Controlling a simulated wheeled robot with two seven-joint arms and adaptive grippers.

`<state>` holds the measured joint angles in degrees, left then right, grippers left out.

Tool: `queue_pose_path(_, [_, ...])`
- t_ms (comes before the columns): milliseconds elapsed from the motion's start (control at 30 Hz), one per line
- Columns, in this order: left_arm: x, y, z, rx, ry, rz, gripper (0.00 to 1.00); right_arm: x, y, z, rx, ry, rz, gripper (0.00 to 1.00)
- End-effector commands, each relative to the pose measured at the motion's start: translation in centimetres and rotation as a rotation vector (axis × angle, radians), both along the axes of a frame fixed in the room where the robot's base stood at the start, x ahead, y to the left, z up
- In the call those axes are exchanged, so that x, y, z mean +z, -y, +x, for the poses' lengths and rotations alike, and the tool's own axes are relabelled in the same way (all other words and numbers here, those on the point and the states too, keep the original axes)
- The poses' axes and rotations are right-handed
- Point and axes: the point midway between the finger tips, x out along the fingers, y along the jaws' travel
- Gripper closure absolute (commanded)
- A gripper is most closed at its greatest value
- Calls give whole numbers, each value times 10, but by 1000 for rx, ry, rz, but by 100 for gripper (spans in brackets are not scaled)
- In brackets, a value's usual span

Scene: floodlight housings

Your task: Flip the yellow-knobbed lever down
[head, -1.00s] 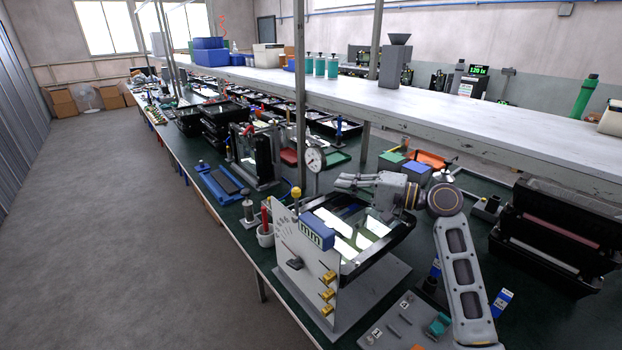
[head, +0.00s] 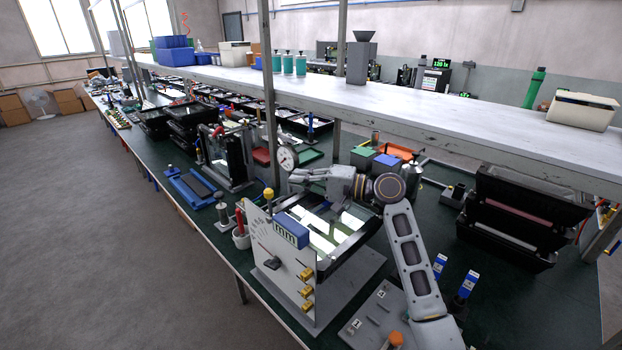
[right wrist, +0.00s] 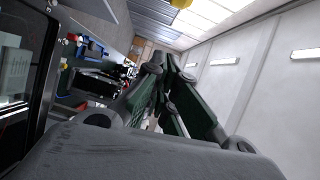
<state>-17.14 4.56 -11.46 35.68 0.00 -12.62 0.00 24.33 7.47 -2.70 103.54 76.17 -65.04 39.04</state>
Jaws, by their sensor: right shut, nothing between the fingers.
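The lever's yellow knob (head: 268,194) stands up at the top edge of the grey upright panel (head: 285,262) of the test fixture, beside a blue block with a row of windows. Its short stem points upward. My right gripper (head: 294,177) is shut and empty, a little right of and above the knob in the head view, with a visible gap between them. In the right wrist view its closed fingers (right wrist: 168,95) point away from the camera. A yellow piece is cut off at that view's top edge; I cannot tell whether it is the knob. My left gripper is out of view.
A dial gauge (head: 287,158) stands close behind my right fingertips. The black-framed glass housing (head: 352,226) lies under my right wrist. Yellow connectors (head: 306,291) stick out of the panel's front. The white shelf (head: 420,110) runs above the bench behind.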

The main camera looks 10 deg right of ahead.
Motion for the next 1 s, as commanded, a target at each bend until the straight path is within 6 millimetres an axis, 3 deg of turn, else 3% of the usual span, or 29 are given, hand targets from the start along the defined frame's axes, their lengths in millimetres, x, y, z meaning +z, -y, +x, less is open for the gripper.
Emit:
queue_pose_path(500, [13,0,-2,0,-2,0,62,-1,-48,26,0,0,1,100])
queue_pose_path(1000, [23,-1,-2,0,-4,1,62,-3,-51,-5,0,0,0,100])
